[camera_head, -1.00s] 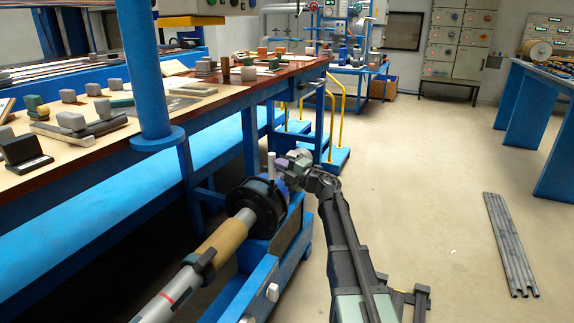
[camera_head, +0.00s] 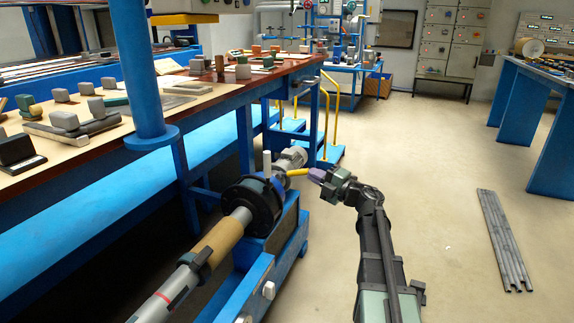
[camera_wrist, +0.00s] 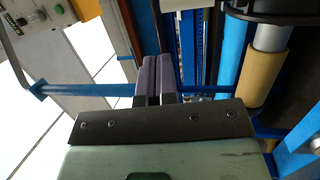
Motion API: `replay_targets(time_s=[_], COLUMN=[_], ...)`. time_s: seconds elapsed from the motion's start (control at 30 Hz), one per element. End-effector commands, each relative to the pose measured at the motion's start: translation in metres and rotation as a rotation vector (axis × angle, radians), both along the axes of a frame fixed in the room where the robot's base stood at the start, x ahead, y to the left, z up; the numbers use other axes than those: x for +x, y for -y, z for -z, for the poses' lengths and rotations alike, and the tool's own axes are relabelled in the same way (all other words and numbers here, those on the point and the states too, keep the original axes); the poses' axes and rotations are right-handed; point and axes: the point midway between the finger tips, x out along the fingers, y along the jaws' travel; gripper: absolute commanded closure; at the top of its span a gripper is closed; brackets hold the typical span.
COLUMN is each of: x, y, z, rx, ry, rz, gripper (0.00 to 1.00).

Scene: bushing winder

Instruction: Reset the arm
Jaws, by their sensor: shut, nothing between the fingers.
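My arm rises from the bottom of the head view, with my gripper (camera_head: 316,175) at its end pointing left. The gripper's purple fingers are shut and empty, and they also show close together in the wrist view (camera_wrist: 153,77). The gripper is to the right of the winder's dark chuck (camera_head: 258,203) and apart from it. A yellow handle (camera_head: 297,172) is at the winder, just left of the fingertips. The winder's shaft carries a tan sleeve (camera_head: 220,240), which shows at the right of the wrist view (camera_wrist: 265,80).
A long workbench (camera_head: 200,92) with many small blocks runs along the left, with a blue post (camera_head: 138,70) in front. Grey pipes (camera_head: 500,240) lie on the floor at right, beside open floor. A blue table (camera_head: 525,105) stands at far right.

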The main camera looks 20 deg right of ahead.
Motion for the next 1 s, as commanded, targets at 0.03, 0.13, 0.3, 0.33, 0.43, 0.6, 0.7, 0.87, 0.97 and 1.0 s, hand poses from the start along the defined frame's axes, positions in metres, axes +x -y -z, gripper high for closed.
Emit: replay_targets(time_s=[0.03,0.13,0.3,0.33,0.43,0.6,0.7,0.87,0.97,1.0], x=[0.0,0.005,0.019,0.015,-0.009,-0.076,-0.121,-0.182,-0.213,-0.222], y=[0.0,0.008,0.077,0.096,0.135,0.105,0.038,-0.065,-0.12,-0.142], z=[0.0,0.0,-0.007,-0.005,0.02,0.114,0.163,0.196,0.2,0.2], rx=[0.0,0.009,0.22,0.29,0.557,0.973,1.102,1.106,1.043,1.01], ry=[0.0,-0.008,-0.036,-0.052,-0.167,-0.619,-0.989,-1.474,-1.698,-1.763], rz=[0.0,0.054,0.483,0.593,0.945,1.4,1.553,1.629,1.609,1.582], gripper=[1.0,1.0,1.0,1.0,1.0,1.0,1.0,1.0,1.0,1.0])
